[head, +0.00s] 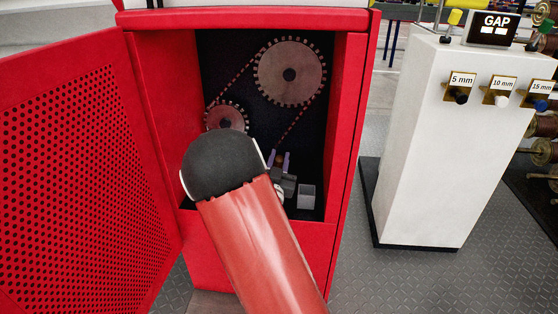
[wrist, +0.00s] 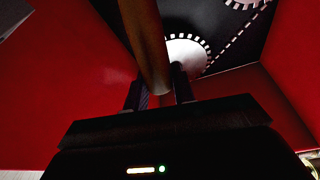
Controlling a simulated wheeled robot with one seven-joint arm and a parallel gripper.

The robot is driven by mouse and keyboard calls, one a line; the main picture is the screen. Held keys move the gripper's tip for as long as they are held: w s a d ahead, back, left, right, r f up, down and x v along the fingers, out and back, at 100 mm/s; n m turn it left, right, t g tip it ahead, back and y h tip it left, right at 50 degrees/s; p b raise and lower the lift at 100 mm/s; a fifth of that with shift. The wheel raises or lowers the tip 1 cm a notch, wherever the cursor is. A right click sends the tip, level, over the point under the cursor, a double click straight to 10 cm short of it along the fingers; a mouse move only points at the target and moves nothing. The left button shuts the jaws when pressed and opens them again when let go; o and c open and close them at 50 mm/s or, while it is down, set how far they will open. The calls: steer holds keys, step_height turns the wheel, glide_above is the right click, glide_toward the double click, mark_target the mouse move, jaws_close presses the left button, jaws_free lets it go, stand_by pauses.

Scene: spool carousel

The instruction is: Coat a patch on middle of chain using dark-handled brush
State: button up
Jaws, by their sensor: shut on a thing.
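The chain (head: 297,124) is a thin dark reddish loop around a large toothed sprocket (head: 289,74) and a small one (head: 227,117) inside the red cabinet. In the wrist view the chain (wrist: 233,40) runs diagonally between two pale sprockets. My gripper (head: 280,158) is inside the cabinet, below the large sprocket and near the chain's right run. It is shut on a brown, stick-like handle (wrist: 149,45), seemingly the brush, which rises between the fingers (wrist: 160,88) in the wrist view. I cannot see bristles or tell whether the brush touches the chain.
A small grey open box (head: 306,196) stands on the cabinet floor, right of my gripper. The perforated red door (head: 85,170) is open at left. Red side walls (head: 349,110) bound the space. A white stand (head: 440,150) with labelled gap knobs is at right.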

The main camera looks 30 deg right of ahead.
steer(key=shift+f, duration=0.15)
steer(key=shift+r+p, duration=1.55)
steer(key=shift+r, duration=2.05)
